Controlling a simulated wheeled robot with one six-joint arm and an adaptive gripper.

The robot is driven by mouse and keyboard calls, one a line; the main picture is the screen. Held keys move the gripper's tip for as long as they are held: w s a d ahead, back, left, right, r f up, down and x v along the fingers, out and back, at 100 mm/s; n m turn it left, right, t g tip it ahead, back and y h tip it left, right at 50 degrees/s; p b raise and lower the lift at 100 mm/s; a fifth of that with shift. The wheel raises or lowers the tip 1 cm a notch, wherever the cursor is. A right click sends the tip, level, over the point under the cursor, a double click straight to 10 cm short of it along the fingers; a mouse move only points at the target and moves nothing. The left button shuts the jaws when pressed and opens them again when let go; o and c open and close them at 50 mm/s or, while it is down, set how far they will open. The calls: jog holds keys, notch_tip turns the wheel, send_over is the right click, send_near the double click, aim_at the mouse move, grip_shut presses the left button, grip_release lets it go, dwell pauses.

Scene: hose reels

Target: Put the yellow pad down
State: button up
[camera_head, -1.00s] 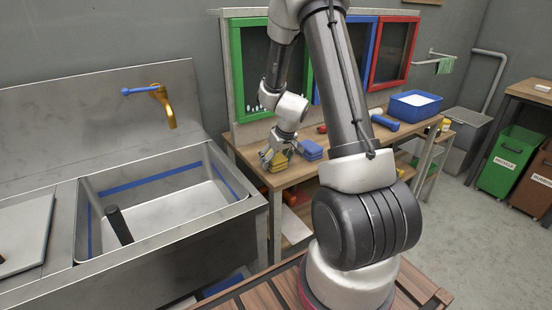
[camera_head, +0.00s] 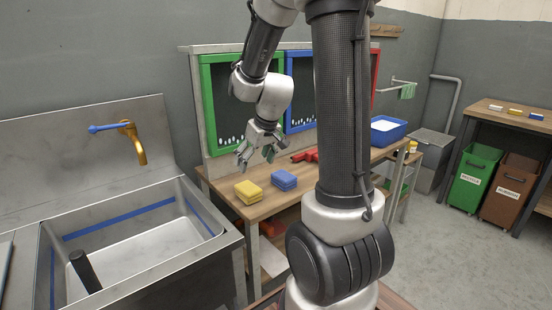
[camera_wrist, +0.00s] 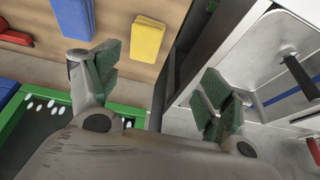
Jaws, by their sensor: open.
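The yellow pad (camera_head: 248,192) lies flat on the wooden workbench (camera_head: 222,189), near its left end. It also shows in the wrist view (camera_wrist: 147,40), lying on the wood beyond my fingers. My gripper (camera_head: 257,159) is open and empty. It hangs above and behind the pad, apart from it. In the wrist view its two green-padded fingers (camera_wrist: 160,92) are spread wide with nothing between them. A blue pad stack (camera_head: 284,180) lies just right of the yellow pad and shows in the wrist view too (camera_wrist: 74,17).
A steel sink (camera_head: 130,265) with a brass tap (camera_head: 133,142) stands left of the bench. Green, blue and red framed boards rise behind it. Red tools (camera_head: 304,156) and a blue bin (camera_head: 388,131) lie further right on the bench.

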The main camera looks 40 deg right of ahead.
jog(key=s+a+r, duration=0.2)
jog(key=s+r, duration=0.4)
jog(key=s, duration=0.5)
jog(key=s+a+r, duration=0.3)
jog(key=s+r, duration=0.3)
jog(key=s, duration=0.5)
jog(key=shift+s+m, duration=0.15)
jog(key=shift+m, duration=0.15)
jog(key=shift+o, duration=0.4)
